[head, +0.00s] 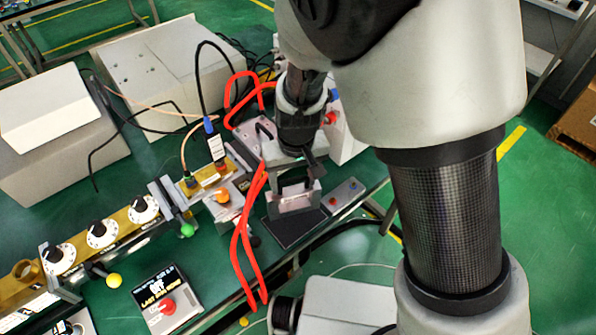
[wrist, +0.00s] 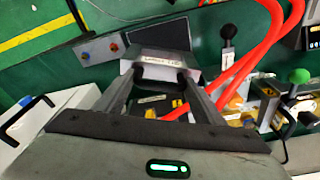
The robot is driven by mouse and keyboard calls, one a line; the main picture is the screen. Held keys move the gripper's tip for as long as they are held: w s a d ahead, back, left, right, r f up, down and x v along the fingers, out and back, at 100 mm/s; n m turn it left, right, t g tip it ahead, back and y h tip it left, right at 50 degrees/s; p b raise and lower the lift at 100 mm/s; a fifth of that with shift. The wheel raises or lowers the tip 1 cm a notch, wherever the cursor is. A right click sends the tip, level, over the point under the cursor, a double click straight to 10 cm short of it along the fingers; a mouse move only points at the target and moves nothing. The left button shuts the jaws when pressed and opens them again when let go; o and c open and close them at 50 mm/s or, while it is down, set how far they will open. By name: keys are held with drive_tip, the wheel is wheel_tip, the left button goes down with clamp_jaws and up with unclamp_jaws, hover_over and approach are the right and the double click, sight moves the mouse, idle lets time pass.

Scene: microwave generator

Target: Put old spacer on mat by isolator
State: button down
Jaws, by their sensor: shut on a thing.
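My gripper (head: 297,183) is shut on a grey block, the spacer (head: 294,201), which has a pale label too small to read surely. In the wrist view the spacer (wrist: 155,63) sits between the fingertips of my gripper (wrist: 158,77). A dark mat (head: 292,234) lies at the bench's front edge, just below the spacer in the head view. The mat (wrist: 160,31) shows behind the spacer in the wrist view, partly hidden by it. I cannot tell whether the spacer touches the mat. I cannot tell which unit is the isolator.
A small grey box with buttons (head: 344,193) stands right of the mat. Red cables (head: 245,232) loop close by on the left. A row with dials (head: 102,233) and a sign with a red button (head: 166,304) are further left. My arm hides part of the right side.

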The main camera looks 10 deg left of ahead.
sight(294, 191)
drive_tip(key=shift+w+f+b, duration=0.1)
drive_tip(key=shift+f+b, duration=0.25)
drive_tip(key=shift+f, duration=1.8)
drive_tip(key=shift+c, duration=2.3)
unclamp_jaws()
wheel_tip(294, 191, up, 12)
drive_tip(key=s+d+p, duration=0.1)
drive_tip(key=p, duration=0.1)
drive_tip(key=shift+s, duration=0.4)
drive_tip(key=s+d+r+m+t, duration=0.2)
drive_tip(key=s+d+r, duration=0.3)
drive_tip(key=d+r, duration=0.4)
drive_tip(key=s+d+r+m+t, duration=0.2)
drive_tip(key=s+d+r, duration=0.3)
drive_tip(key=d+r, duration=0.5)
drive_tip(key=d+m, duration=0.1)
drive_tip(key=d, duration=0.2)
drive_tip(key=shift+d+r+h, duration=0.2)
drive_tip(key=shift+d+h, duration=0.2)
